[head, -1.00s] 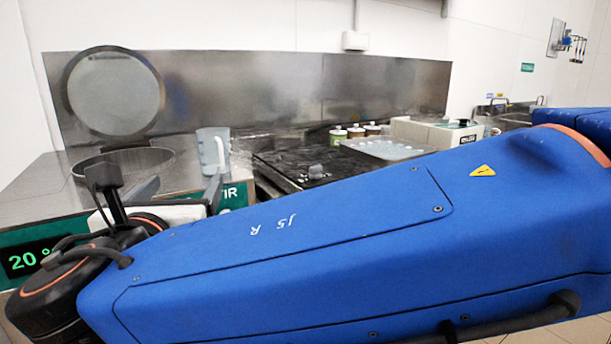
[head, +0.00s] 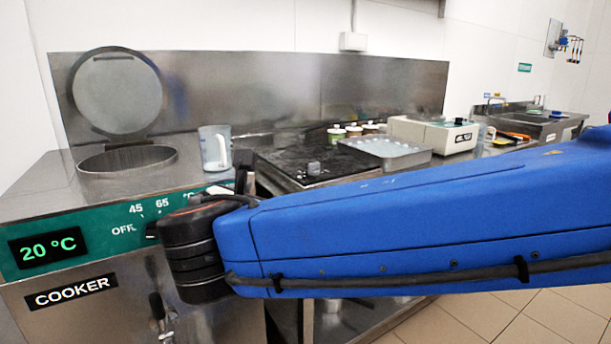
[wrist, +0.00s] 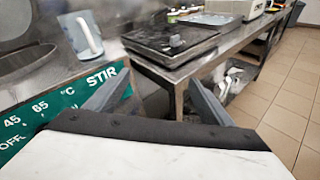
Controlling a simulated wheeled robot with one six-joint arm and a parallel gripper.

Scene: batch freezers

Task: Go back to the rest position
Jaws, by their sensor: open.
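My gripper (wrist: 158,92) is open in the wrist view, with its two grey fingers apart and nothing between them. It is in front of the counter, near the right end of the cooker's green control panel (wrist: 60,115). In the head view my blue arm stretches in from the right, and its black wrist covers part of that panel. Most of the gripper is hidden behind the wrist there.
The cooker (head: 140,280) has its round lid raised. A clear jug (head: 214,148) stands on its top. To the right are a black hob (head: 318,166), a metal tray (head: 385,152), a white machine (head: 435,134) and a sink (head: 540,125). Tiled floor (head: 480,315) is free.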

